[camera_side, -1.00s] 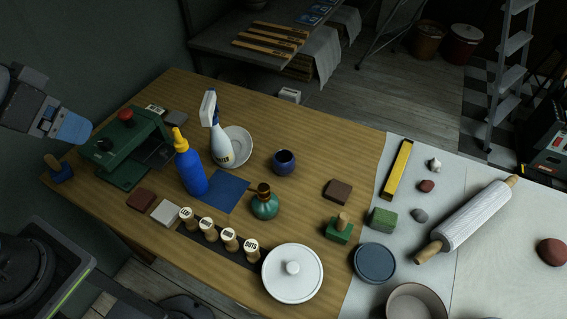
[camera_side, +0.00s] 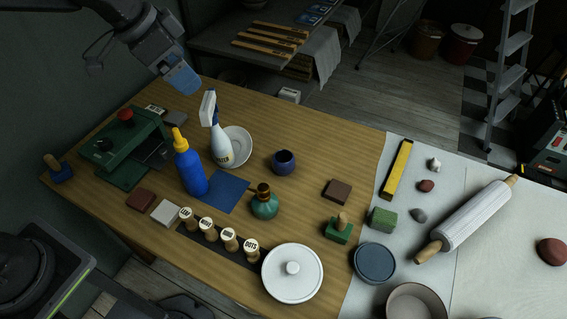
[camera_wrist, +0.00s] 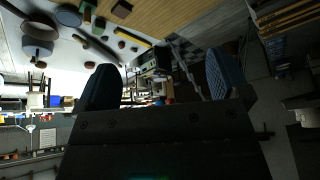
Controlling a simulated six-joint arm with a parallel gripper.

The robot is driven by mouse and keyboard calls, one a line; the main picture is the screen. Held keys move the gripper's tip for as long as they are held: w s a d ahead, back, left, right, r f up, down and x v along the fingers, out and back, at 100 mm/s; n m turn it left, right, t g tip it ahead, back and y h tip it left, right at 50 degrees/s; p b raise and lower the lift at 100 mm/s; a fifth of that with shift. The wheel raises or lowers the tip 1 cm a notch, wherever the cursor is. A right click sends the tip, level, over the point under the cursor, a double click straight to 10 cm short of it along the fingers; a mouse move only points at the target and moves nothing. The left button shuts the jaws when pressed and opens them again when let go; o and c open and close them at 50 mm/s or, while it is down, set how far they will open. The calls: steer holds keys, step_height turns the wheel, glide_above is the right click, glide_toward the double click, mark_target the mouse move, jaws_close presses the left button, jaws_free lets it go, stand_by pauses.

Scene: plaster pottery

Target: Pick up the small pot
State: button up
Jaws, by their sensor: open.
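The small pot (camera_side: 284,162) is dark blue, round and open at the top. It stands upright on the wooden table, right of the white saucer, and nothing touches it. I cannot make it out in the wrist view. My gripper (camera_side: 184,83) is above the table's far left edge, up and left of the pot and well apart from it. In the wrist view my gripper (camera_wrist: 162,78) has its two dark blue fingers wide apart with nothing between them.
A white spray bottle (camera_side: 221,146) and a saucer (camera_side: 242,134) stand left of the pot. A blue yellow-capped bottle (camera_side: 190,172) and a green vase (camera_side: 265,205) are nearer. A brown block (camera_side: 337,190) lies right. Bare wood surrounds the pot's far side.

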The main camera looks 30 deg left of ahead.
steer(key=w+d+f+m+g+h, duration=0.1)
steer(key=w+d+f+m, duration=0.3)
steer(key=w+f, duration=0.5)
steer(key=w+d+f+m+h, duration=0.1)
steer(key=w+d+f+m, duration=0.2)
steer(key=w+d+f, duration=0.6)
steer(key=s+a+f, duration=0.1)
steer(key=f, duration=0.2)
steer(key=s+a+f+g, duration=0.1)
steer(key=f, duration=0.3)
steer(key=s+a+f+g, duration=0.1)
steer(key=f, duration=0.3)
steer(key=shift+s+a+m, duration=0.1)
steer(key=shift+s+m, duration=0.2)
steer(key=shift+s, duration=0.1)
steer(key=x, duration=0.7)
steer(key=shift+a, duration=0.1)
steer(key=c, duration=1)
